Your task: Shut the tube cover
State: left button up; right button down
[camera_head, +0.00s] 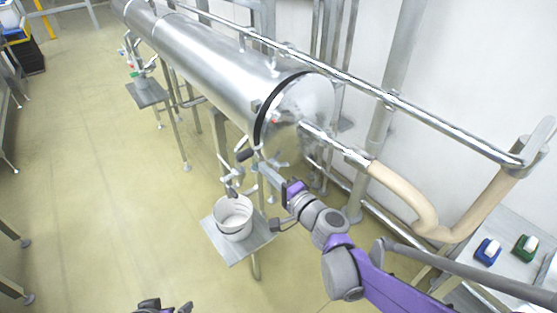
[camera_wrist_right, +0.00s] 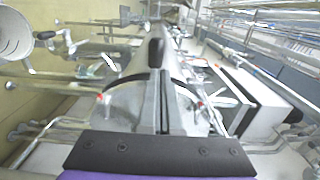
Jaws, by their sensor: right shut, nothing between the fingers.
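The long steel tube (camera_head: 215,62) runs from the back left towards the middle in the head view. Its round shiny cover (camera_head: 312,97) is at the near end, beside a black ring (camera_head: 268,112). I cannot tell whether the cover sits tight against it. My right gripper (camera_head: 262,165) is below the cover's lower edge, near a black-tipped handle (camera_head: 245,155). In the right wrist view its fingers (camera_wrist_right: 164,105) are shut and empty, with a black handle (camera_wrist_right: 155,50) just beyond. My left gripper (camera_head: 165,305) shows only partly at the bottom edge.
A white bucket (camera_head: 234,217) stands on a small metal stand (camera_head: 213,238) below the tube end. A beige hose (camera_head: 410,205) and a steel rail (camera_head: 420,115) run to the right. Blue (camera_head: 487,251) and green (camera_head: 525,247) items lie at right.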

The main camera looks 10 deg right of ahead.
jog(key=a, duration=0.1)
jog(key=g+b, duration=0.3)
jog(key=b, duration=0.4)
send_near(249, 156)
jog(key=shift+n, duration=0.4)
jog(key=x, duration=0.7)
pick_arm(q)
notch_tip(249, 156, down, 9)
jog(key=s, duration=0.3)
jog(key=shift+g, duration=0.3)
